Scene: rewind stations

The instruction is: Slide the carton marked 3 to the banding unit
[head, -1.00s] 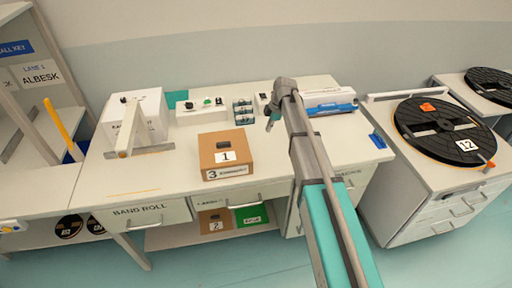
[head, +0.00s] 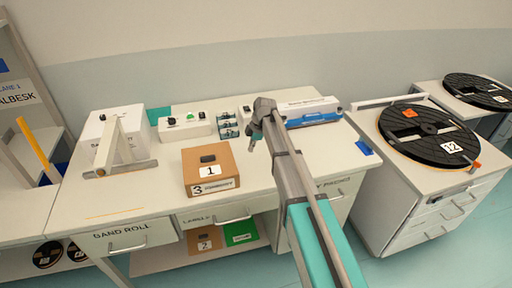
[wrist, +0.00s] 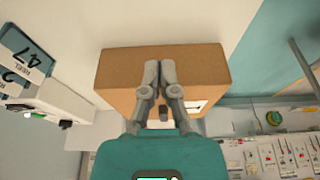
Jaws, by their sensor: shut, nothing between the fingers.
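The brown carton (head: 210,168) sits on the worktable, with a white 1 label on top and a 3 label on its front edge. A white machine with an upright arm, likely the banding unit (head: 120,140), stands to its left, with bare tabletop between them. My gripper (head: 253,144) is to the right of the carton and towards the back, apart from it in the head view. In the wrist view my shut, empty fingers (wrist: 160,66) overlap the carton's face (wrist: 115,70); I cannot tell whether they touch it.
A white button box (head: 185,125), small teal-and-grey items (head: 228,124) and a blue-white box (head: 310,112) line the table's back. A blue piece (head: 364,148) lies at the right edge. Another carton (head: 204,240) and a green box (head: 240,232) are on the shelf below.

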